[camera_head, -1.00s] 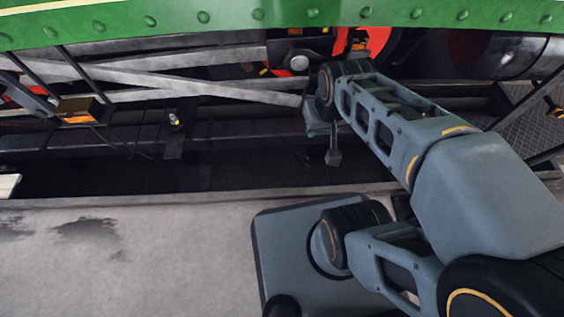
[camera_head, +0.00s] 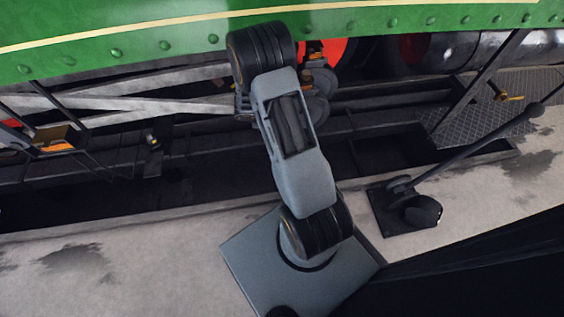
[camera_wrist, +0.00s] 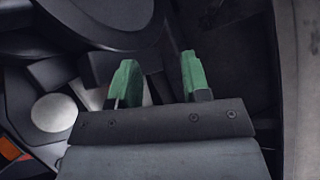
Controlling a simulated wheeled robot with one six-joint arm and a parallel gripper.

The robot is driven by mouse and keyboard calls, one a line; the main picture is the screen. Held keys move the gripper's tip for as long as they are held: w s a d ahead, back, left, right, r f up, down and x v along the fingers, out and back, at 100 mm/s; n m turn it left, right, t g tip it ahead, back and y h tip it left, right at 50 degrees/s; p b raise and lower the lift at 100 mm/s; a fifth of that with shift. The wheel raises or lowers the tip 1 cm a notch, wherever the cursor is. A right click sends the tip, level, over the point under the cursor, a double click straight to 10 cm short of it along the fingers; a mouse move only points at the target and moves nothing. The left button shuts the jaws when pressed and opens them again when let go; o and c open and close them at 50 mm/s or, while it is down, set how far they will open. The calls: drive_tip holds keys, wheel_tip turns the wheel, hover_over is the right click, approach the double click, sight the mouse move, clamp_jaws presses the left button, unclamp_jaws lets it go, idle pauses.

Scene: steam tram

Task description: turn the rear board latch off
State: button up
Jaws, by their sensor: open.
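I cannot tell for sure which part is the rear board latch. A small orange-tipped handle (camera_head: 508,97) sits by the chequered footboard (camera_head: 470,110) at the right of the head view. A small fitting with a pale tip (camera_head: 151,138) stands on the dark beam at the left. My gripper (camera_wrist: 160,82) shows in the wrist view with its two green fingers apart and nothing between them. Dark machinery lies beyond the fingers. In the head view my arm hides the gripper. My gripper is well to the left of the orange-tipped handle.
The green riveted tram side (camera_head: 180,40) runs across the top, with red wheels and rods beneath. A dark trough (camera_head: 200,185) lies between tram and pale pavement (camera_head: 120,265). A black floor lever (camera_head: 470,148) stands on the pavement at right. An orange-topped box (camera_head: 55,138) is at left.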

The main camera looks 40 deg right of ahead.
drive_tip(key=d+f+n+y+b, duration=0.1)
drive_tip(key=f+n, duration=0.2)
drive_tip(key=f, duration=0.9)
drive_tip(key=d+f+n+t+b, duration=0.1)
drive_tip(key=d+f+n+b, duration=0.1)
drive_tip(key=f, duration=1)
drive_tip(key=d+f+n+y+b, duration=0.1)
drive_tip(key=f+n, duration=0.3)
drive_tip(key=f, duration=0.8)
drive_tip(key=shift+d+y+b, duration=0.2)
drive_tip(key=shift+y+b, duration=0.1)
drive_tip(key=shift+b, duration=0.25)
drive_tip(key=shift+b+x, duration=0.45)
drive_tip(key=shift+x, duration=0.35)
drive_tip(key=shift+w+d+r, duration=0.1)
drive_tip(key=shift+w, duration=0.05)
clamp_jaws()
